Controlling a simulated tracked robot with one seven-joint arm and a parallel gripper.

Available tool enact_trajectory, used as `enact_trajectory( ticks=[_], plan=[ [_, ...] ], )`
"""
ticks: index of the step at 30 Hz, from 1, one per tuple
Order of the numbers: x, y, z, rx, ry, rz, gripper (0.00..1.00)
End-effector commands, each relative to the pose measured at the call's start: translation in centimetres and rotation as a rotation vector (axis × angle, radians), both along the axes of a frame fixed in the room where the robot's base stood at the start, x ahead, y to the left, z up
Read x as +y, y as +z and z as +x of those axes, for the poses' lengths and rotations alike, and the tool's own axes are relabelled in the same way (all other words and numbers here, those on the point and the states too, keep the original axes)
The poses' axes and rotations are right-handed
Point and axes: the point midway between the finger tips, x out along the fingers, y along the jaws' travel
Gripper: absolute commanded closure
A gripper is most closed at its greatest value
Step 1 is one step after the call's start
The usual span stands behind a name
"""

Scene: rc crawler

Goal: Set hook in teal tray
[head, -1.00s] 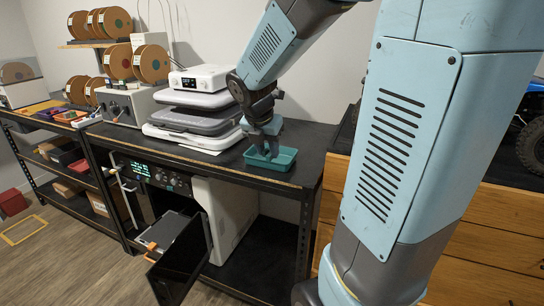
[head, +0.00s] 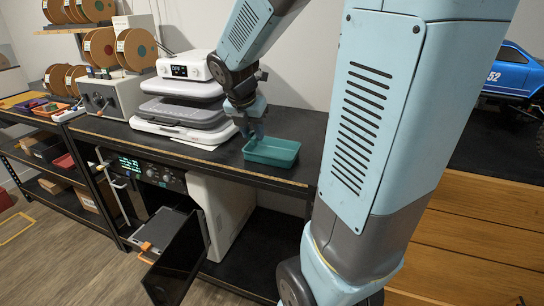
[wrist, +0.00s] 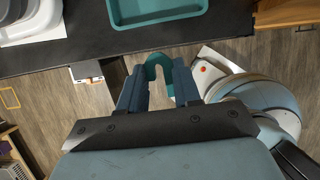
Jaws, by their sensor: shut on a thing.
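The teal tray (head: 285,156) sits on the black bench top near its front edge; its base and rim (wrist: 160,22) show at the top of the wrist view. My gripper (head: 254,134) points down just left of the tray in the head view. In the wrist view my gripper (wrist: 158,88) is shut on a teal U-shaped piece, the hook (wrist: 158,62), between its two fingers. The hook appears over the floor, short of the bench edge, apart from the tray. In the head view I cannot make out the hook clearly.
White and grey stacked machines (head: 180,110) stand left of the tray. Below the bench a cabinet has its dark door (head: 178,262) swung open. A blue toy truck (head: 515,70) sits on the wooden unit at right. Bench space right of the tray is clear.

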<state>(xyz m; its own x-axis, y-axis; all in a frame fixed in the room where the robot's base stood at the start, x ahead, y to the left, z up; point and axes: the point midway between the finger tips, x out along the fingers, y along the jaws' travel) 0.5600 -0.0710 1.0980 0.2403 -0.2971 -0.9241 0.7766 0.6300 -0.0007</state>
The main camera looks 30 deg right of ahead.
Motion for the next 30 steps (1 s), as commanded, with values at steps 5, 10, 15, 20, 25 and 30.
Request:
enact_trajectory(
  ticks=[5,10,15,20,25,30],
  plan=[
    [-0.7,-0.3,0.4,0.001,-0.007,0.0,1.0],
    [-3.0,-1.6,2.1,0.003,-0.009,0.001,1.0],
    [-5.7,-3.2,4.2,0.002,-0.009,0.001,1.0],
    [-7.9,-4.9,5.9,0.004,-0.008,0.0,1.0],
    [-9.6,-7.4,7.2,0.004,-0.007,0.001,1.0],
    [-10.6,-9.0,8.1,0.001,-0.007,0.0,1.0]
  ],
)
